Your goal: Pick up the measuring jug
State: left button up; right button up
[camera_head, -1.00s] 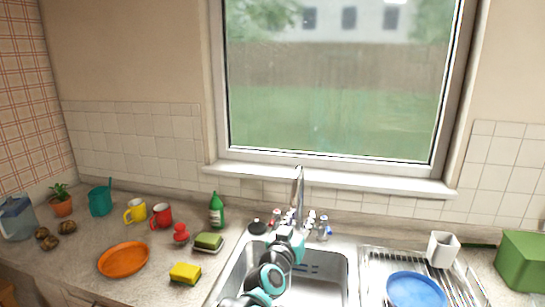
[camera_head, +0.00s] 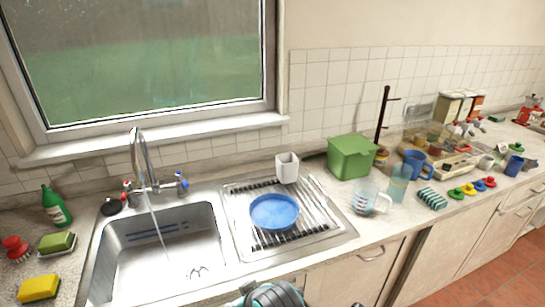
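The measuring jug (camera_head: 364,196) is clear, with red and blue markings on its side and a pale handle on its right. It stands upright on the counter, right of the drainer and in front of the green box. Nothing is touching it that I can see, and its near side is unobstructed. A teal and grey part of one of my arms shows at the bottom edge, left of and nearer than the jug. No gripper fingers show, so neither gripper can be seen.
A clear bluish tumbler (camera_head: 399,183) stands close right of the jug, with a blue mug (camera_head: 415,163) behind. The green box (camera_head: 351,157) is behind the jug. A blue plate (camera_head: 274,212) lies on the drainer (camera_head: 318,231). A striped sponge (camera_head: 432,198) lies to the right.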

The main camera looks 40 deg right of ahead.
aim_at(369, 199)
jog(key=z, duration=2)
jog(key=u, duration=0.4)
jog(key=i+l+u, duration=0.1)
jog(key=l+u, duration=0.2)
jog(key=i+l+u, duration=0.1)
jog(key=l+u, duration=0.5)
jog(key=i, duration=0.05)
